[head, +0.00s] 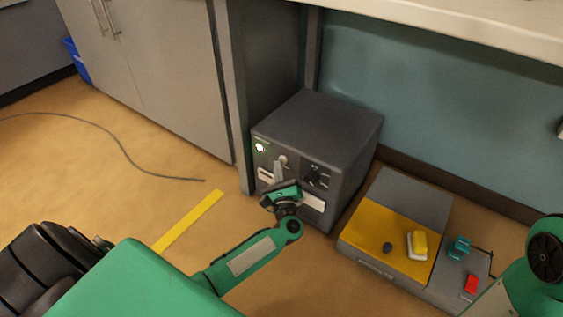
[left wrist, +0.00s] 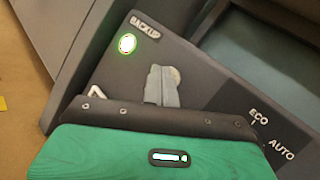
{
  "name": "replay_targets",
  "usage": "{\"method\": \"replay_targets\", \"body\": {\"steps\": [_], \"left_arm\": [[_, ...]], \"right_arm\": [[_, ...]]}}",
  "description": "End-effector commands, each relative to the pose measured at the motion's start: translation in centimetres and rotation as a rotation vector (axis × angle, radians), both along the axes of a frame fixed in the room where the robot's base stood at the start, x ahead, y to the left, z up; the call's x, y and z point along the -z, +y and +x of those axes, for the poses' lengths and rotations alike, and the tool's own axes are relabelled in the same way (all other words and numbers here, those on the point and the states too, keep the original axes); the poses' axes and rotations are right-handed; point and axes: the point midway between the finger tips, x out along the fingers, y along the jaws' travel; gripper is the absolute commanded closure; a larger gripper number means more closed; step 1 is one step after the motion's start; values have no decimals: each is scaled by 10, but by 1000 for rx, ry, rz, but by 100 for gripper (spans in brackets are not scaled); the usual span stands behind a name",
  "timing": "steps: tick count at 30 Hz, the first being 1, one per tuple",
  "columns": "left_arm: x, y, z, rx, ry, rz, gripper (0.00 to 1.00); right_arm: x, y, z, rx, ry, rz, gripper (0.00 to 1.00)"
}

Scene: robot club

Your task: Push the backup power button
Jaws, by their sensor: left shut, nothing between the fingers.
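The backup power button (head: 260,148) is a round, white, green-ringed light at the upper left of the dark grey power unit's (head: 330,125) front face. In the left wrist view the button (left wrist: 127,43) glows below a "BACKUP" label. My left gripper (head: 279,170) is shut and empty, in front of the unit's face, below and right of the button. In the left wrist view its grey fingers (left wrist: 162,86) point at the panel, apart from the button in the picture. Whether the fingertips touch the panel I cannot tell. My right gripper is not in view.
A knob (head: 315,176) with ECO and AUTO marks sits right of my left gripper. A grey and yellow box (head: 385,235) stands on the floor to the right. A cable (head: 125,150) and yellow tape (head: 190,220) lie on the floor at left. The desk top (head: 480,30) overhangs the unit.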

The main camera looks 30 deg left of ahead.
Motion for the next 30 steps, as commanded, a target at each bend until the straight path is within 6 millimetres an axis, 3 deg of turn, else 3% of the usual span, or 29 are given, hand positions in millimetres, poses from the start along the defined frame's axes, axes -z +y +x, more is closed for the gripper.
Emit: {"method": "replay_targets", "body": {"steps": [12,30], "left_arm": [[0,0,-7,0,1,0,100],[0,5,-62,-1,0,-1,100]], "right_arm": [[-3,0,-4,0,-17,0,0],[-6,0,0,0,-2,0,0]]}}
